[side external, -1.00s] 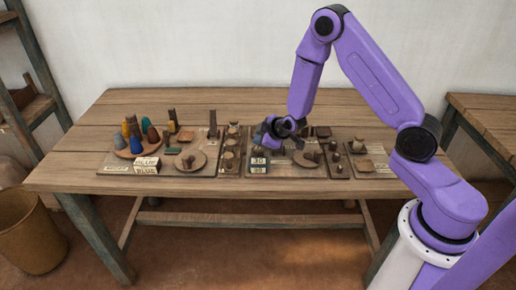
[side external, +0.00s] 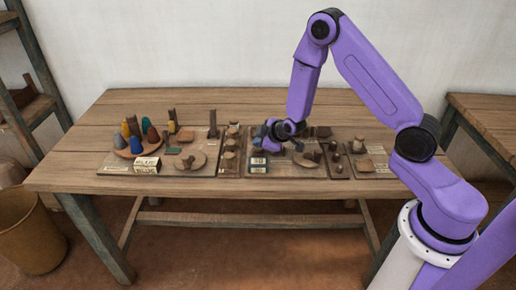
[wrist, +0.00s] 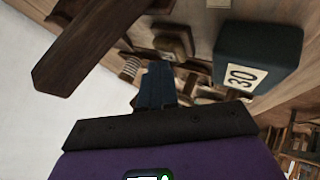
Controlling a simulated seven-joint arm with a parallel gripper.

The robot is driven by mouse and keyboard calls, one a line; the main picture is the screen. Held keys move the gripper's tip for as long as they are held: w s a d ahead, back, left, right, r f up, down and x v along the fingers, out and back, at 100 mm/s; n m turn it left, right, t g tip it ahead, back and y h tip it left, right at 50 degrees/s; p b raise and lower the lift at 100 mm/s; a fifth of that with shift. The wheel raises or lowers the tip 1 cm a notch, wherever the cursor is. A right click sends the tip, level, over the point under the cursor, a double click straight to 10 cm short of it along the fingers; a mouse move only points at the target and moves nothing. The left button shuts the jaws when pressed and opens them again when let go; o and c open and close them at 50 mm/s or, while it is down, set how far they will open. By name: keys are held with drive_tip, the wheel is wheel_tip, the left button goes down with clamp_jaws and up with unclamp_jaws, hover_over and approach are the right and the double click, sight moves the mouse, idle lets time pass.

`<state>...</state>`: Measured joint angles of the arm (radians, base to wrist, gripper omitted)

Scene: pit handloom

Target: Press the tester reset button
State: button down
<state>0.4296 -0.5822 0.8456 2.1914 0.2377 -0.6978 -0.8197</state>
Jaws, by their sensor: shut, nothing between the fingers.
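My gripper (side external: 277,134) is over the middle of the bench's board; its closed dark blue fingertips (wrist: 158,85) show in the wrist view with nothing between them. A dark teal block with a "30" label (wrist: 258,55) is right of the fingers in the wrist view; a label reading 30 (side external: 258,161) shows just below the gripper in the side view. A small brown wooden knob (wrist: 172,42) is beyond the fingertips. I cannot tell which part is the tester reset button, or whether the fingers touch anything.
A dark wooden bar (wrist: 90,45) crosses the upper left of the wrist view, close to the fingers. Left on the bench (side external: 110,110), a round tray (side external: 119,152) holds several coloured cones. A block marked BLUE (side external: 147,164) stands nearby. The bench's back strip is clear.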

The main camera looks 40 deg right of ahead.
drive_tip(key=shift+f, duration=0.5)
idle(0.4)
drive_tip(key=shift+r, duration=1)
drive_tip(key=shift+r, duration=2.5)
